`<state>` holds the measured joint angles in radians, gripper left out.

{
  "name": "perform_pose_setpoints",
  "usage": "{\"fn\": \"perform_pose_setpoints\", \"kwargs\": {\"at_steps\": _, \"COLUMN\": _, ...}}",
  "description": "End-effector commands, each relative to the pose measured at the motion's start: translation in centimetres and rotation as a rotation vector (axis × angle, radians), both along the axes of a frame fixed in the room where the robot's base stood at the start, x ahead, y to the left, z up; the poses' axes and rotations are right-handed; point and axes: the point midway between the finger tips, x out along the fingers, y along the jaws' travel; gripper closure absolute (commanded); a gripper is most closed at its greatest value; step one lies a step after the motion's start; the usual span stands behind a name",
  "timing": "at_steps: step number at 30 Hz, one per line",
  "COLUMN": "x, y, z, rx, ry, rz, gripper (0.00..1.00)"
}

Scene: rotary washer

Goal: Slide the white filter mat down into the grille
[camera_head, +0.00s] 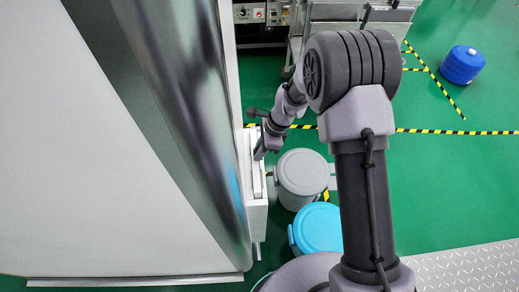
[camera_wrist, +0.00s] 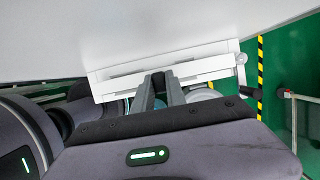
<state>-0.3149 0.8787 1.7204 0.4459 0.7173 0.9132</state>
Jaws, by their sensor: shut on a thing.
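The white filter mat (camera_head: 257,176) shows in the head view as a thin upright slab at the white grille housing (camera_head: 257,217) on the side of the large machine. My gripper (camera_head: 259,153) is at its far end, shut on it. In the wrist view my two fingers (camera_wrist: 159,78) are closed together against the mat's pale strip (camera_wrist: 190,70), which lies along the slotted white grille (camera_wrist: 115,72). The fingers hide part of the mat's edge. How deep the mat sits in the grille cannot be told.
The large white machine (camera_head: 90,150) fills the left. A grey lidded bin (camera_head: 302,173) and a blue-lidded bin (camera_head: 318,228) stand close right of the grille. A blue container (camera_head: 462,64) stands far right on open green floor. A metal cart (camera_head: 350,15) is at the back.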

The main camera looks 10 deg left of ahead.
Motion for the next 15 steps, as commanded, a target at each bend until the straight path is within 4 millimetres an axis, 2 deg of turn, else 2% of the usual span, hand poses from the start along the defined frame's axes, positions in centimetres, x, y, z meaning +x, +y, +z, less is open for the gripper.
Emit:
{"fn": "perform_pose_setpoints", "kwargs": {"at_steps": 1, "x": -0.1, "y": 0.1, "z": -0.7, "rx": 0.001, "ry": 0.001, "rz": 0.0, "gripper": 1.0}}
{"fn": "perform_pose_setpoints", "kwargs": {"at_steps": 7, "x": -0.1, "y": 0.2, "z": -2.4, "rx": 0.002, "ry": 0.001, "rz": 0.0, "gripper": 1.0}}
{"fn": "perform_pose_setpoints", "kwargs": {"at_steps": 15, "x": -0.1, "y": 0.3, "z": -2.4, "rx": 0.002, "ry": 0.001, "rz": 0.0, "gripper": 1.0}}
